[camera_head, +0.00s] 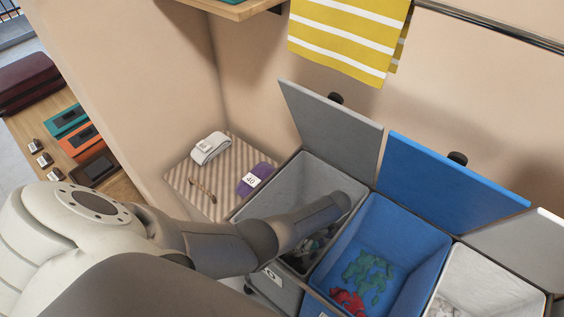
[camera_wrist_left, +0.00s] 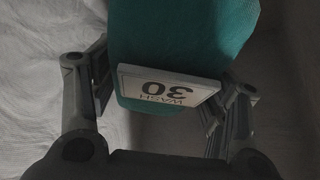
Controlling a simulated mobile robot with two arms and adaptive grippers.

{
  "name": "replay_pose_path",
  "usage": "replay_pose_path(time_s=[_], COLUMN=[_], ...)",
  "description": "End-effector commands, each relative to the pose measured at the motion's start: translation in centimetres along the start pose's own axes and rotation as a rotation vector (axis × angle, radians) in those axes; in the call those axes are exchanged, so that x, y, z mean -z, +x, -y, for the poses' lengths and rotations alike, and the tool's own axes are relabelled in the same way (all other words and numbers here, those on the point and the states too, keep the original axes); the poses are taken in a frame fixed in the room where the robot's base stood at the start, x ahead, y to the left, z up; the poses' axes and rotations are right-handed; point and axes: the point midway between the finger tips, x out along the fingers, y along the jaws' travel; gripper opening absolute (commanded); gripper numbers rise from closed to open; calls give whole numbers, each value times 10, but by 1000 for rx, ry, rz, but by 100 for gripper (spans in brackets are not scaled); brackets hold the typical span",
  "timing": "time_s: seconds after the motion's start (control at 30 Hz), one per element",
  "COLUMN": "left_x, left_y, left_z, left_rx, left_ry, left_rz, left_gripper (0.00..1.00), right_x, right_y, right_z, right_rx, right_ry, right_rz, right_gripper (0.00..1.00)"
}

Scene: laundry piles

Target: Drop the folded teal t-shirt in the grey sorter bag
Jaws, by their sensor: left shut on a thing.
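The grey sorter bag (camera_head: 316,172) is the leftmost open bin in the head view, with its grey lid raised. My left arm reaches over its front edge, and the arm's end is over or inside the bag. My left gripper (camera_wrist_left: 160,95) shows in the left wrist view, shut on the folded teal t-shirt (camera_wrist_left: 182,40), with a finger on each side. The shirt and fingertips are not clear in the head view. Greyish fabric surrounds them in the wrist view. My right gripper is not seen.
A blue bag (camera_head: 408,238) with green and red clothes stands right of the grey one, then a white bag (camera_head: 495,275). Dark clothes (camera_head: 310,247) lie in the grey bag. A striped mat (camera_head: 190,178) holds a purple item (camera_head: 256,178) and a white one (camera_head: 209,148).

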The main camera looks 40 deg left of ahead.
Motion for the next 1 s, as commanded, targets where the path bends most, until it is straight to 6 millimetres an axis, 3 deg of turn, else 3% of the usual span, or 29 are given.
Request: replay_pose_path(time_s=[0.1, 0.27, 0.53, 0.6, 1.0], left_x=[-9, -6, 32, 20, 17], left_y=[14, 16, 34, 46, 50], left_z=[-1, -1, 0, -1, 0], left_rx=[-2, -2, -2, -2, -1], left_ry=[-1, -2, -1, 0, -1], left_rz=[0, 0, -2, 0, 1], left_gripper=[42, 42, 42, 42, 42], right_x=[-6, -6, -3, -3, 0], right_y=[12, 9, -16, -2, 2], right_z=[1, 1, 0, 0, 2], right_rx=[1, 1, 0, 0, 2], right_ry=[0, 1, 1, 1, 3], right_rz=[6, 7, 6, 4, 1], right_gripper=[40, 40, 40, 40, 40])
